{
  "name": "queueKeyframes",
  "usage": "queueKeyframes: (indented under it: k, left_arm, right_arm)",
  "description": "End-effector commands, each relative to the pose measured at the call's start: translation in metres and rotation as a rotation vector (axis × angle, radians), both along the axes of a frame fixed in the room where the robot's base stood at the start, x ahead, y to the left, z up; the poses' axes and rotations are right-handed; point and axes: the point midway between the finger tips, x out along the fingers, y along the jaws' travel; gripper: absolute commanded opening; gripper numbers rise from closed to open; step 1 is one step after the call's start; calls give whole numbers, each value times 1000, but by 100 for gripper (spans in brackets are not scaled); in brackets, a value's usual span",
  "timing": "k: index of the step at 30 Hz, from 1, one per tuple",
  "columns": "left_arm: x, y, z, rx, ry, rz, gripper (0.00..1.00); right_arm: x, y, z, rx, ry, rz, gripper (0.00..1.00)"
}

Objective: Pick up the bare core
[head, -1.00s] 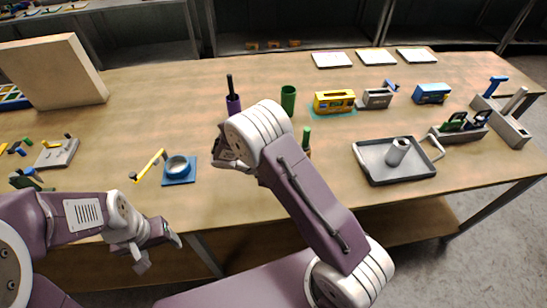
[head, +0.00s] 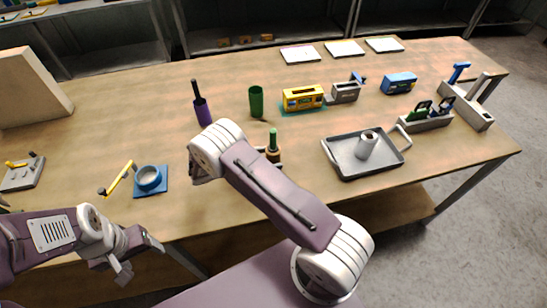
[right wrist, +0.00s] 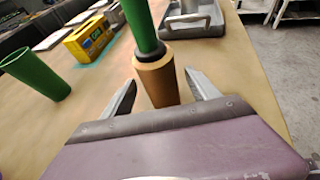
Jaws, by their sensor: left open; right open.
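A hollow grey cylinder with a brown inside, perhaps the core (head: 367,144), stands upright in a grey tray (head: 346,168); I cannot tell for certain that it is bare. In the right wrist view, this brown base (right wrist: 156,80) is between the spread fingers of my right gripper (right wrist: 160,92), not gripped. In the head view that gripper is mostly hidden behind my arm. My left gripper (head: 140,258) is open and empty at the table's front left edge.
A yellow box (head: 303,98), a blue box (head: 399,83) and a grey stand (head: 468,106) line the back right. A blue holder (head: 151,181) lies front left.

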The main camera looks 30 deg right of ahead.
Motion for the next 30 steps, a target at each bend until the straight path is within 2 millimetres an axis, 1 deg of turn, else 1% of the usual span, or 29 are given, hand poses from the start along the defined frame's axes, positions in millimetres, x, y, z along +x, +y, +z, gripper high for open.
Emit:
queueKeyframes:
  k: [2,7,10,13,18,20,21,23,24,25,26,30]
  left_arm:
    - [0,0,2,0,0,0,69]
    - [0,0,16,0,0,0,69]
    - [0,0,17,0,0,0,69]
    - [0,0,17,0,0,0,69]
    - [0,0,16,0,0,0,69]
    - [0,0,16,0,0,0,69]
    - [0,0,16,0,0,0,69]
    - [0,0,16,0,0,0,69]
    - [0,0,16,0,0,0,69]
    - [0,0,16,0,0,0,69]
    - [0,0,16,0,0,0,69]
    - [0,0,16,0,0,0,69]
  right_arm:
    - [0,-3,0,0,0,0,69]
    - [1,-31,-9,-1,3,-3,69]
    - [3,-44,-16,0,0,-1,69]
    - [4,-48,-19,0,-1,0,69]
    - [4,-48,-20,1,-1,1,69]
    - [4,-48,-20,1,-1,1,52]
    - [4,-48,-20,1,-1,1,41]
    - [4,-48,-20,0,-1,1,25]
    - [4,-48,-20,0,-1,1,13]
    - [4,-48,-19,0,-1,1,5]
    - [4,-48,-19,0,-1,1,2]
    - [4,-48,-19,0,-1,1,2]
